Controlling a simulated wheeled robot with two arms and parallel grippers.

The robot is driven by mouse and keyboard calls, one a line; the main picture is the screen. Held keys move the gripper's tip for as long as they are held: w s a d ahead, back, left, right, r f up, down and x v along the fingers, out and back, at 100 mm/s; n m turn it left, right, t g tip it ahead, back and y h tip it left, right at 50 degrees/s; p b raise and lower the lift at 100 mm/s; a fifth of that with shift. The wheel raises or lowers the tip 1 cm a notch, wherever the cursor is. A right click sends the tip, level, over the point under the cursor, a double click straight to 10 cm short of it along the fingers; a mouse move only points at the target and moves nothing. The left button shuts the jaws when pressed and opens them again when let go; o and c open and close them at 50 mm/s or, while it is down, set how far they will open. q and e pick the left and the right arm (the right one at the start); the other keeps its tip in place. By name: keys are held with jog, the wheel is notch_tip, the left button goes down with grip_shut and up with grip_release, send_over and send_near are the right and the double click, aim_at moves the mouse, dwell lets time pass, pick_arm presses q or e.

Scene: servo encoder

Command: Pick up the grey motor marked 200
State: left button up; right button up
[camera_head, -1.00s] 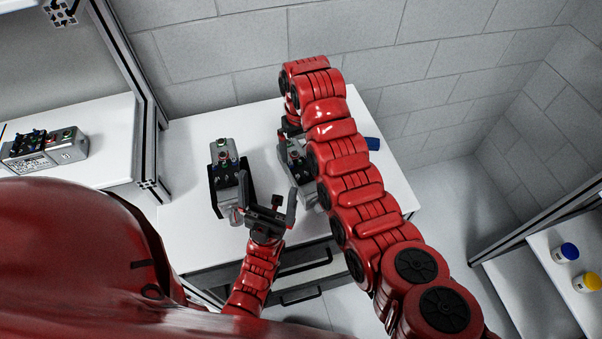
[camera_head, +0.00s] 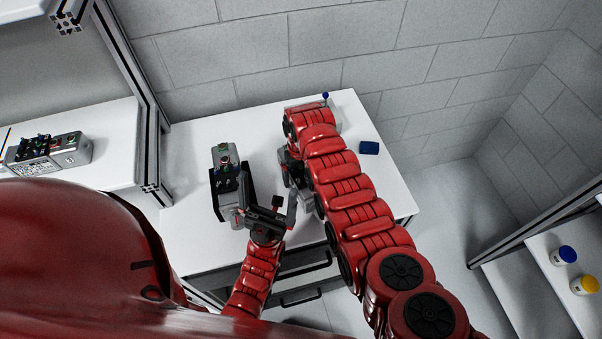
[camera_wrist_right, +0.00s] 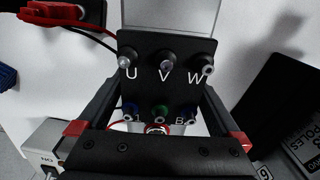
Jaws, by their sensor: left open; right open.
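In the right wrist view, a black terminal panel (camera_wrist_right: 165,70) marked U, V, W, with several plug sockets, lies between the two fingers of my right gripper (camera_wrist_right: 160,100). The fingers are apart, one on each side of it; I cannot tell if they touch. No 200 marking is readable. In the head view, my right arm hides most of this unit and the right gripper. A grey motor-like unit (camera_head: 223,155) with a black part stands on the table to the left. My left gripper (camera_head: 268,193) is open and empty, just right of that unit.
The white table (camera_head: 185,150) has bare room at its back left and right. A small blue item (camera_head: 369,148) lies at the right. Another grey device (camera_head: 70,150) sits on the left shelf. In the right wrist view, a dark box (camera_wrist_right: 270,105) is at the right and a red cable at upper left.

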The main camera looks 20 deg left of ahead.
jog(key=shift+f, duration=0.2)
jog(key=shift+c, duration=0.3)
grip_shut()
